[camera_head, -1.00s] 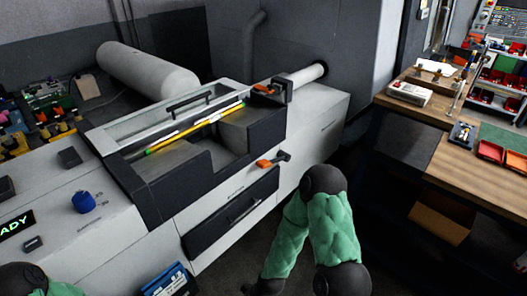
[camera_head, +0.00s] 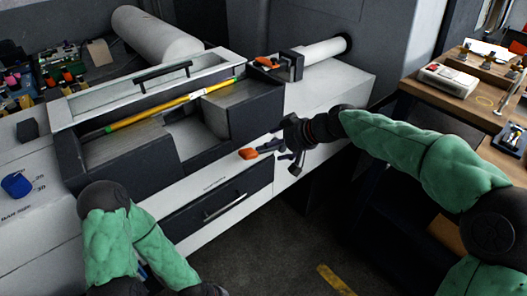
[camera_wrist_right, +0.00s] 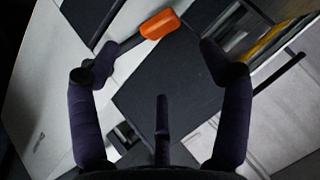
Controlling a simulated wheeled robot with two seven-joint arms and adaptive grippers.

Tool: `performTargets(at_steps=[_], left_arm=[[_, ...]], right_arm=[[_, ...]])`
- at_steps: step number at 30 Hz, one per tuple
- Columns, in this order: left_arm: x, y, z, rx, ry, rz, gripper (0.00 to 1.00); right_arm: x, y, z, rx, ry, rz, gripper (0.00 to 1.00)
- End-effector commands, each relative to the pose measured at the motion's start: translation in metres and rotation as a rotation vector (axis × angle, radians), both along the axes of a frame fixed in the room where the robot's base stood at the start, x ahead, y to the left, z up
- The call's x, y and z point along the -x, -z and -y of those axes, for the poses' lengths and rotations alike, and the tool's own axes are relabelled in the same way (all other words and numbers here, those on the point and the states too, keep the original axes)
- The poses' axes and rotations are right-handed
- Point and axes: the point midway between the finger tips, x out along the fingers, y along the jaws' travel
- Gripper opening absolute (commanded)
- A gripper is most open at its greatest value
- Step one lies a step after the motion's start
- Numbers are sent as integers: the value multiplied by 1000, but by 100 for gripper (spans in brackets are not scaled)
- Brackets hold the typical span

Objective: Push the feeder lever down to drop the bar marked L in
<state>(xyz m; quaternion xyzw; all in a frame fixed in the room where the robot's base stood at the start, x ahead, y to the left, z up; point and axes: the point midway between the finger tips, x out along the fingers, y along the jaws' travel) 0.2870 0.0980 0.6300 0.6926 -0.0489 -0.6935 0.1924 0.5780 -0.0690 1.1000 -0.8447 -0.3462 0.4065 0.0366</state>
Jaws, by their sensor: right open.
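The feeder lever has an orange grip (camera_head: 249,153) and a dark arm on the feeder's front face, near the drawer's right end. My right gripper (camera_head: 287,150) is just right of the lever in the head view. In the right wrist view the gripper (camera_wrist_right: 155,62) is open and empty. The orange grip (camera_wrist_right: 160,24) shows beyond and between its fingertips, with the left fingertip close to the lever; I cannot tell if they touch. A yellow bar with a green end (camera_head: 165,107) lies in the feeder's top channel; no L is legible. My left gripper is out of view.
A second orange handle (camera_head: 267,62) sits at the clamp by the white tube (camera_head: 322,52). A drawer with a bar handle (camera_head: 222,205) is below the feeder. A wooden bench (camera_head: 450,95) stands at the right. Floor between is clear.

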Motion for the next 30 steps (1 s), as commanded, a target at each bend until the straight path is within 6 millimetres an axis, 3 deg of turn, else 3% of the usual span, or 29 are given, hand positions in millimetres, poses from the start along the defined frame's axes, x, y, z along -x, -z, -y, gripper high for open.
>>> performTargets(at_steps=[16, 30], left_arm=[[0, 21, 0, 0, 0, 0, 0], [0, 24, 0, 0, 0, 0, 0]], right_arm=[[-36, 60, -52, 2, 1, -4, 78], [-45, 70, -64, 1, 3, -3, 78]])
